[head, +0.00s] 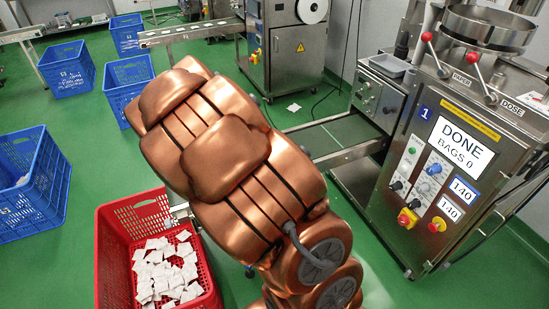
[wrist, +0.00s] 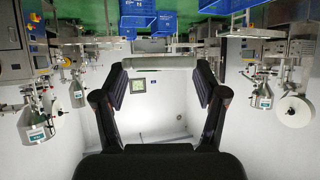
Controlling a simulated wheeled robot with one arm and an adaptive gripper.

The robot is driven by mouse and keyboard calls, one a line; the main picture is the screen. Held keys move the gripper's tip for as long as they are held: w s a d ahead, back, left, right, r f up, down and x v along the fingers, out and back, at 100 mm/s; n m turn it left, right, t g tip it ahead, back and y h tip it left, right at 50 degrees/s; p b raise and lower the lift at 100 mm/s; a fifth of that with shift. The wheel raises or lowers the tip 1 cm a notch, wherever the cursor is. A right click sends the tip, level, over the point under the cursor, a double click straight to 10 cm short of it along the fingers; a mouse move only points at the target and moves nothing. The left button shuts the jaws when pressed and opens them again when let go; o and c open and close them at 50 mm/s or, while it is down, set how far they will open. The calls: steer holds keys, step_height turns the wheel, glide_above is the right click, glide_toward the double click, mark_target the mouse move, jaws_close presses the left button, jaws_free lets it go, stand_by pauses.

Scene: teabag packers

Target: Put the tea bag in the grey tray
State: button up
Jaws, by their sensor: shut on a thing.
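In the wrist view my gripper (wrist: 160,78) has its two fingers well apart, with a flat pale grey thing (wrist: 160,62) spanning between the fingertips. I cannot tell from its look whether this is the tea bag. In the head view my copper arm fills the middle and hides the gripper. A small grey tray (head: 388,69) sits on top of the steel machine at the right. Many white tea bags (head: 165,268) lie in the red crate (head: 112,262) at the bottom left.
The steel machine (head: 400,175) has a screen (head: 460,144) reading "DONE BAGS 0", and red-knobbed levers on top. A conveyor (head: 340,135) runs from its left side. Several blue crates (head: 25,200) stand on the green floor at the left. Open floor shows between them.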

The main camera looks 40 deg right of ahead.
steer(key=s+d+f+b, duration=0.4)
steer(key=d+f, duration=0.5)
steer(key=d, duration=0.4)
steer(key=shift+s+d, duration=0.2)
steer(key=shift+s, duration=0.25)
steer(key=shift+m+h, duration=0.4)
steer(key=shift+h, duration=0.1)
steer(key=s+d+f+b, duration=0.1)
steer(key=s+d+f, duration=0.1)
steer(key=s+d, duration=0.1)
steer(key=s+d+f+b, duration=0.2)
steer(key=s+d+f, duration=0.1)
steer(key=d, duration=0.1)
steer(key=s+d+f+b, duration=0.1)
steer(key=s+d+f, duration=0.1)
steer(key=s+d, duration=0.1)
steer(key=shift+s+d+f, duration=0.2)
steer(key=shift+s+f, duration=0.15)
steer(key=shift+f, duration=0.05)
steer(key=w+d, duration=0.2)
steer(key=w, duration=0.2)
steer(key=w+d+f, duration=0.1)
steer(key=w+d, duration=0.1)
steer(key=w, duration=0.3)
steer(key=w+d+p, duration=0.1)
steer(key=w+d, duration=0.2)
steer(key=w, duration=0.2)
steer(key=shift+w+f, duration=0.1)
steer(key=shift+f, duration=1.9)
steer(key=shift+f, duration=0.1)
